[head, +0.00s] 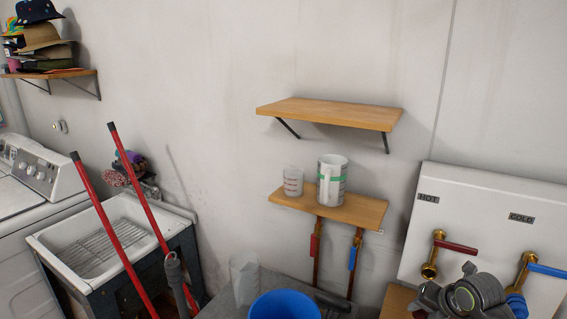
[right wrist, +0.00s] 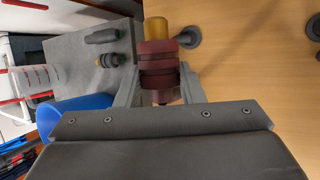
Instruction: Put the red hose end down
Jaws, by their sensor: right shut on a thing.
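The red hose end (right wrist: 158,65) is dark red and ribbed with a brass tip, and shows in the right wrist view between my right gripper's fingers. My right gripper (right wrist: 158,90) is shut on it. The hose end appears over or beside a wooden surface (right wrist: 240,70); I cannot tell whether it touches it. In the head view my right wrist (head: 465,295) is at the lower right, below the hot and cold valve panel (head: 480,215), and the hose end is hidden there. My left gripper is not in view.
A blue bucket (head: 285,306) and a clear container (head: 244,275) stand at the bottom middle. A grey slab (right wrist: 85,35) beside the wood holds a brass fitting (right wrist: 108,61) and a dark handle-like item (right wrist: 102,36). Wall shelves (head: 330,112) and a utility sink (head: 105,240) are farther away.

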